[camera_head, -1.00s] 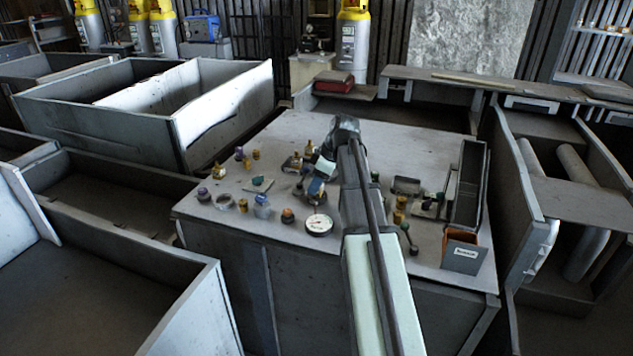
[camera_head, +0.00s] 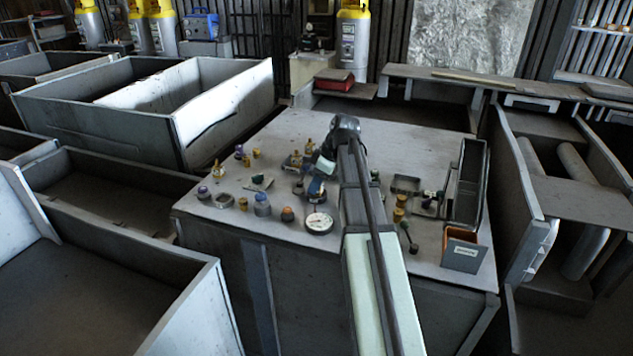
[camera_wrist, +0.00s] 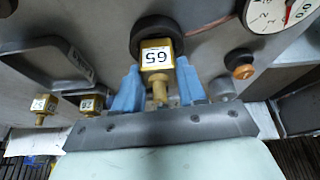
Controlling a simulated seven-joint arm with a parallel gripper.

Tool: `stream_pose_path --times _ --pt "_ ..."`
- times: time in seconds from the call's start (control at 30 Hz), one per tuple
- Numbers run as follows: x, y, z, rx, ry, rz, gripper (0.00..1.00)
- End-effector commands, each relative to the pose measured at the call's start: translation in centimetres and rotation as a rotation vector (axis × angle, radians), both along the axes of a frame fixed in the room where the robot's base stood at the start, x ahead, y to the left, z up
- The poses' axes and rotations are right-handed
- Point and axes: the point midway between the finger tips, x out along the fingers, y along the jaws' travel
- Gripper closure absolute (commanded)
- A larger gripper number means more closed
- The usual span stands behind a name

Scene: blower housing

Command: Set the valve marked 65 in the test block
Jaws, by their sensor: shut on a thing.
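The brass valve marked 65 (camera_wrist: 158,62) is between the blue fingers of my gripper (camera_wrist: 157,88) in the wrist view. My gripper is shut on it, with the label facing the camera. A dark round piece (camera_wrist: 157,35) shows right behind the valve's top; I cannot tell whether they touch. In the head view my gripper (camera_head: 318,180) is low over the middle of the bench, and the held valve is hard to make out. I cannot pick out the test block with certainty.
Two other labelled brass valves (camera_wrist: 88,104) (camera_wrist: 42,107) stand at left in the wrist view, near a dark rectangular frame (camera_wrist: 45,55). An orange-topped knob (camera_wrist: 240,66) and a white-faced gauge (camera_head: 319,223) are close by. The bench's back left is clear.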

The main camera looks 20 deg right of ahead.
Motion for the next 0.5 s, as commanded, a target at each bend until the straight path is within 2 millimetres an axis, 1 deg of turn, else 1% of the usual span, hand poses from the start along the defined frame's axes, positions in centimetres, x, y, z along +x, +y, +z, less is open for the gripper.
stream_pose_path --times 0.5 --pt "0.0 0.01 -0.85 0.0 0.0 0.0 1.0"
